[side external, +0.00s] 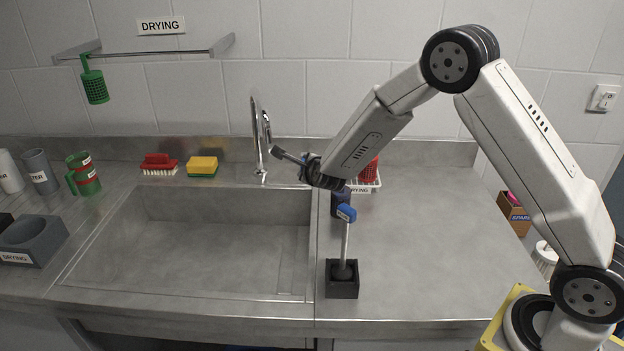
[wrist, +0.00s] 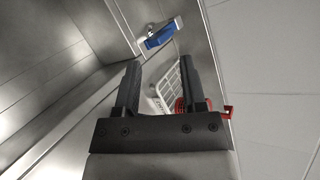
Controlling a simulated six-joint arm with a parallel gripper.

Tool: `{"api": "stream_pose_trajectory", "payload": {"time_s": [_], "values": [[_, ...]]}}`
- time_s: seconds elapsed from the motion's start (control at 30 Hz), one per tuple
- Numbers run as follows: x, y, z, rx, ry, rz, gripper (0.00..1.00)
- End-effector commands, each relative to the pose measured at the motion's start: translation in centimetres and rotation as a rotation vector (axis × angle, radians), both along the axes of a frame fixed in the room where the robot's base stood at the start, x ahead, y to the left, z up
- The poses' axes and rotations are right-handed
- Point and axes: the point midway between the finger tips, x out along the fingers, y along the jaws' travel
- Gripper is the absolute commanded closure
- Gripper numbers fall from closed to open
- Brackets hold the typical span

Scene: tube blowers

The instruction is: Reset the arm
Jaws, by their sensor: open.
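A metal rod with a blue top (side external: 347,213) stands upright in a black square holder (side external: 343,286) on the counter, below and right of the gripper. A blue piece (wrist: 160,38) also shows beyond the fingertips in the wrist view; I cannot tell whether it is the same top.
The sink (side external: 210,250) is empty. A tap (side external: 262,140) stands close to the gripper. A white rack (side external: 366,184) with a red item is behind the rod. A red brush (side external: 158,162), a yellow sponge (side external: 203,165) and mugs line the back left. The right counter is mostly clear.

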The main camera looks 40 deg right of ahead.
Motion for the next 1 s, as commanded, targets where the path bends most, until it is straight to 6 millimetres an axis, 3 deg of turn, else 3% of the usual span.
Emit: {"api": "stream_pose_trajectory", "payload": {"time_s": [0.7, 0.9, 1.0], "values": [[-9.0, 2.2, -1.2, -1.078, 0.493, 0.986, 0.47], [-11.8, 2.6, -1.8, -1.333, 0.556, 1.226, 0.47], [-13.7, 3.0, -1.3, -1.35, 0.606, 1.304, 0.47]]}}
